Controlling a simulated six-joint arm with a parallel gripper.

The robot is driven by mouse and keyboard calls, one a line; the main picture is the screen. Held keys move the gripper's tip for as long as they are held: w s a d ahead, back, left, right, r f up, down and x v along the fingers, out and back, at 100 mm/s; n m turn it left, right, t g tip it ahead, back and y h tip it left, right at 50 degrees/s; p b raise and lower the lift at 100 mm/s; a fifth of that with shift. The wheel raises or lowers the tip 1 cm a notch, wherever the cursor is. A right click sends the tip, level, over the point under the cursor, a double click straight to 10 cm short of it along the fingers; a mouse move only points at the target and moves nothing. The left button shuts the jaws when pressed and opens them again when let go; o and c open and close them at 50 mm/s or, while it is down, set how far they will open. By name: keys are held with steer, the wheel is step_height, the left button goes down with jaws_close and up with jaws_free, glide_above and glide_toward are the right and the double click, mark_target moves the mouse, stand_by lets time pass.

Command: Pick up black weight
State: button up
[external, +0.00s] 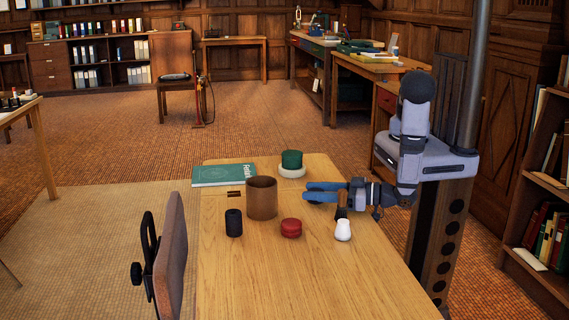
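The black weight (234,222) is a small dark cylinder standing upright on the wooden table, left of the middle and in front of a brown cup. My gripper (308,193) reaches in from the right, pointing left, over the table beyond the red round object. Its two blue fingers look apart, with nothing visible between them. It is to the right of the black weight and well clear of it, with the brown cup between them in the picture.
Around the weight on the table (280,290) are the brown cup (262,199), a red round object (291,228), a white object with a dark top (343,231), a green object on a white base (292,163) and a green book (224,175). A chair back (172,245) stands at the left edge. The table's front is clear.

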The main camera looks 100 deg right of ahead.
steer(key=c, duration=0.5)
steer(key=shift+r, duration=0.1)
steer(key=shift+r+p, duration=0.7)
steer(key=shift+r, duration=4.25)
